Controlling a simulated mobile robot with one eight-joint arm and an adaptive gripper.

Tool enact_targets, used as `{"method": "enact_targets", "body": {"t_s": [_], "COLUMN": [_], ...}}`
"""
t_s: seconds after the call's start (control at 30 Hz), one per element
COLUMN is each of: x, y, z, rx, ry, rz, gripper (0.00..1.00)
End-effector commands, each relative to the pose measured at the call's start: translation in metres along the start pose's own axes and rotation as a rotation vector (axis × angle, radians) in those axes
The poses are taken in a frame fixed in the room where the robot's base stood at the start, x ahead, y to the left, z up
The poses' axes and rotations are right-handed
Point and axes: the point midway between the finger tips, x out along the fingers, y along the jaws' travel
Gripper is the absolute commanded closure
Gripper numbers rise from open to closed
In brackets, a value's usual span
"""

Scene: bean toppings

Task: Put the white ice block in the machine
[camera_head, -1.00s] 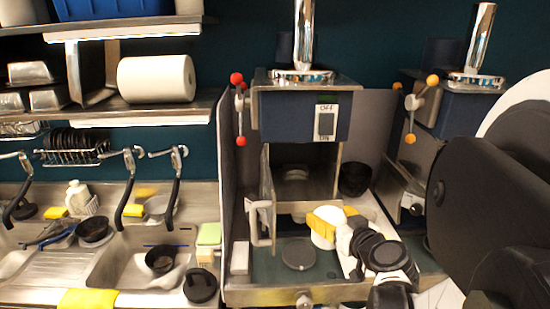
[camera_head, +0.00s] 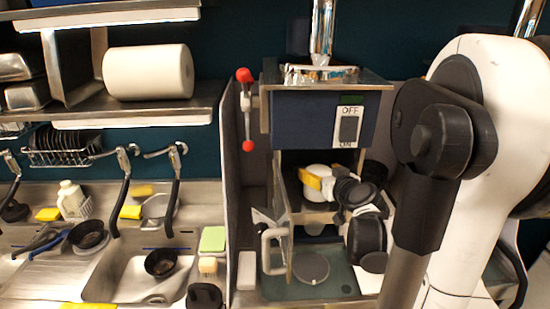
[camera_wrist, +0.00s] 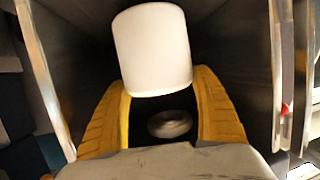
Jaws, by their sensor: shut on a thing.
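The white ice block (camera_wrist: 152,50) is a short white cylinder, held between the yellow fingers of my gripper (camera_wrist: 165,105) in the wrist view. In the head view the block (camera_head: 318,184) and my gripper (camera_head: 312,180) are at the open front chamber of the blue machine (camera_head: 305,118). Dark chamber walls surround the block in the wrist view. A round metal disc (camera_wrist: 170,124) lies inside the chamber, beyond the fingers. Whether the block touches anything inside cannot be told.
An OFF/ON switch (camera_head: 348,127) is on the machine's front, and a red-knobbed lever (camera_head: 246,110) is at its left. A sink (camera_head: 130,275) with a black bowl (camera_head: 161,263) is to the left.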

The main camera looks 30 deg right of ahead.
Motion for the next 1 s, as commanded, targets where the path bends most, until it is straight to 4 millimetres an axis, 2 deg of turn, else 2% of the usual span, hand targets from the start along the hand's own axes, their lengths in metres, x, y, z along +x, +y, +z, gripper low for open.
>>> {"method": "enact_targets", "body": {"t_s": [0.07, 0.27, 0.47, 0.5, 0.6, 0.93, 0.97, 1.0], "x": [0.012, 0.028, 0.061, 0.061, 0.062, 0.063, 0.063, 0.062], "y": [0.0, 0.0, -0.001, 0.0, 0.0, 0.0, 0.0, 0.0], "z": [-0.004, -0.009, -0.019, -0.011, -0.004, -0.001, 0.0, -0.001], "rx": [0.0, 0.0, 0.0, 0.001, 0.001, 0.0, 0.0, 0.0], "ry": [0.001, 0.001, 0.001, 0.001, 0.001, 0.001, 0.0, 0.0], "rz": [0.0, -0.001, -0.001, 0.001, 0.001, 0.001, 0.0, 0.0], "gripper": [0.65, 0.65, 0.65, 0.65, 0.65, 0.65, 0.21, 0.09]}}
